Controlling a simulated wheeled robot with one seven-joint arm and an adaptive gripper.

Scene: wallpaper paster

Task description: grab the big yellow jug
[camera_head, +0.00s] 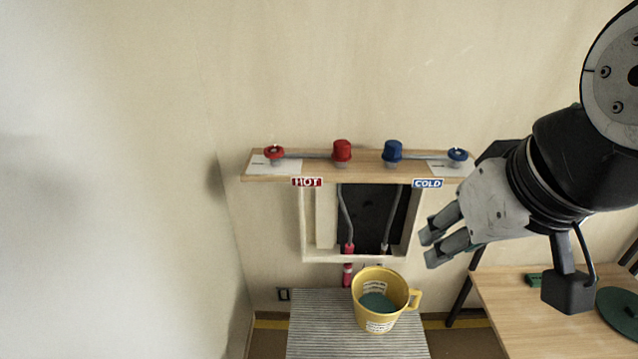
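A big yellow jug (366,316) stands upright on a striped grey surface below the wall recess. Its handle points to the right, and labels and something teal show inside it. My gripper (427,246) is above and to the right of the jug, apart from it, with its fingers pointing left. The two fingers are a little apart, with a gap between them and nothing held. The jug is not covered by my arm.
A wooden shelf (369,172) with red and blue knobs juts from the wall above a dark framed recess (372,217) with hoses. A wooden table (520,310) stands at the right with a green disc (622,312) on it. A wall is close on the left.

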